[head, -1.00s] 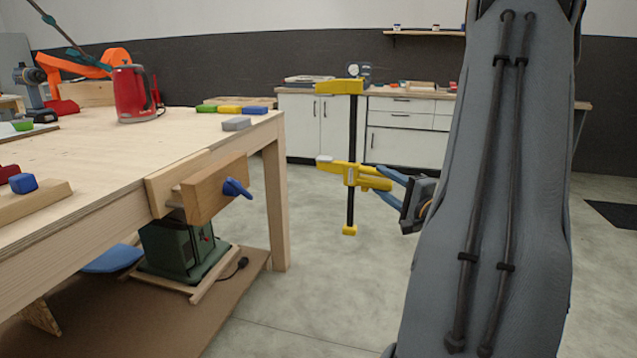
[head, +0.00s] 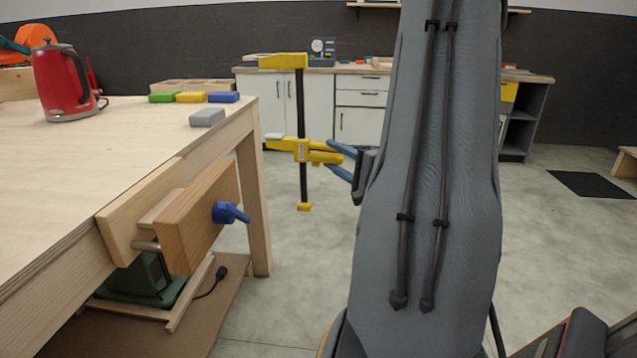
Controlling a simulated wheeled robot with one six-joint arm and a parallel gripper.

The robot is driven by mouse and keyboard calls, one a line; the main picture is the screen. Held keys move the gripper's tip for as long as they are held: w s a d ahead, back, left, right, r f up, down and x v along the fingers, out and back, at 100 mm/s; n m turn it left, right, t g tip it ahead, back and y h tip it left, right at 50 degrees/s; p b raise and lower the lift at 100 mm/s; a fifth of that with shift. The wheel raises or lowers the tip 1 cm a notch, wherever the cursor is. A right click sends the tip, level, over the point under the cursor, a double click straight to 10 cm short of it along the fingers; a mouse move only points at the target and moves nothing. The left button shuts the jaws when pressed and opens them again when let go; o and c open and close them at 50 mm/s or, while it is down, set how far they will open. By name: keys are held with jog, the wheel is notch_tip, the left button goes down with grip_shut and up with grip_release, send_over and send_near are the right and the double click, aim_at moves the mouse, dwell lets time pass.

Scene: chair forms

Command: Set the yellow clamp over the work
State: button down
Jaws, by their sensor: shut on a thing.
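The yellow clamp (head: 301,151) has a black upright bar, a yellow upper jaw and a yellow sliding arm. My gripper (head: 338,155), with blue fingers, is shut on the clamp's sliding arm from the right. It holds the clamp upright in the air, right of the workbench (head: 72,160) and apart from it in the picture. A wooden vise (head: 200,215) with a blue handle is on the bench's front edge. I cannot tell which piece is the work.
Green, yellow and blue blocks (head: 192,97) and a grey block (head: 207,117) lie near the bench's right end. A red kettle (head: 62,85) stands farther left. A green machine (head: 145,280) sits below. The floor (head: 300,270) right of the bench is clear.

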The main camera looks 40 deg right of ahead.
jog(key=shift+f+b, duration=0.5)
jog(key=shift+f, duration=0.1)
notch_tip(320, 180, down, 9)
jog(key=w+b, duration=0.2)
jog(key=b, duration=0.7)
jog(key=shift+w+a+r, duration=0.1)
jog(key=shift+w+a, duration=0.8)
jog(key=shift+w, duration=0.2)
jog(key=shift+w+a+r, duration=0.1)
jog(key=shift+w+a, duration=0.8)
jog(key=shift+w, duration=0.2)
jog(key=shift+s, duration=0.1)
